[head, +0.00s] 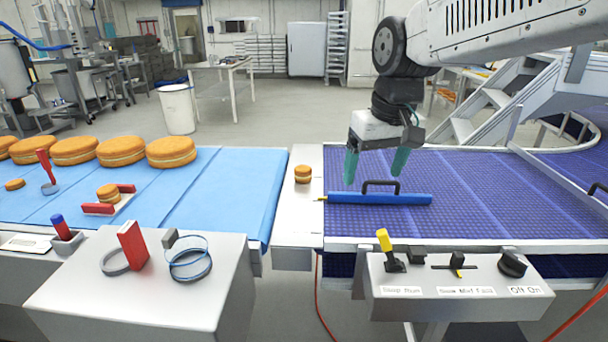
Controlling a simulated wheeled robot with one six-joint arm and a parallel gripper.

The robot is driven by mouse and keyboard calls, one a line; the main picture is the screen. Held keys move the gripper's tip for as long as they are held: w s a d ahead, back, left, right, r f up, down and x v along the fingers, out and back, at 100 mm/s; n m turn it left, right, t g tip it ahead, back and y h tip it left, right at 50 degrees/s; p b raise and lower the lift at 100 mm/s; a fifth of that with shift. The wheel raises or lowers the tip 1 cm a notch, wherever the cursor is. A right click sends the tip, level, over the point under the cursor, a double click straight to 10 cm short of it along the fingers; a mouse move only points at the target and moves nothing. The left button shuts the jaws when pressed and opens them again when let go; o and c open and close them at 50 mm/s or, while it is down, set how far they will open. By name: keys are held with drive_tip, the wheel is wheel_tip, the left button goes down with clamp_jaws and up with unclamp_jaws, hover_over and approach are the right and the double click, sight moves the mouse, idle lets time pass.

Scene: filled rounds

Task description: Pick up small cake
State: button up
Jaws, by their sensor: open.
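A small round cake (303,174) with a pale filling line stands upright on the narrow metal strip between the two belts. My gripper (377,166) hangs above the purple belt (470,180), to the right of this cake and apart from it. Its two teal fingers are spread and empty. Another small cake (108,193) sits between red-ended holders on the blue belt (225,190). A flat small cake piece (15,184) lies on the blue belt at the far left.
A blue bar with a black handle (380,198) lies on the purple belt below my gripper. Several large cakes (171,152) line the blue belt's far edge. A control box with levers (455,285) and a metal stand with rings (150,280) are in front.

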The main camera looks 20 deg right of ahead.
drive_tip(key=w+f, duration=0.2)
drive_tip(key=w, duration=1.4)
drive_tip(key=n+t, duration=0.1)
drive_tip(key=t, duration=0.1)
approach(303, 167)
wheel_tip(303, 167, down, 3)
drive_tip(key=shift+y, duration=0.3)
drive_tip(key=x, duration=0.8)
drive_tip(key=shift+w, duration=0.5)
drive_tip(key=shift+d, duration=0.1)
drive_tip(key=c, duration=0.8)
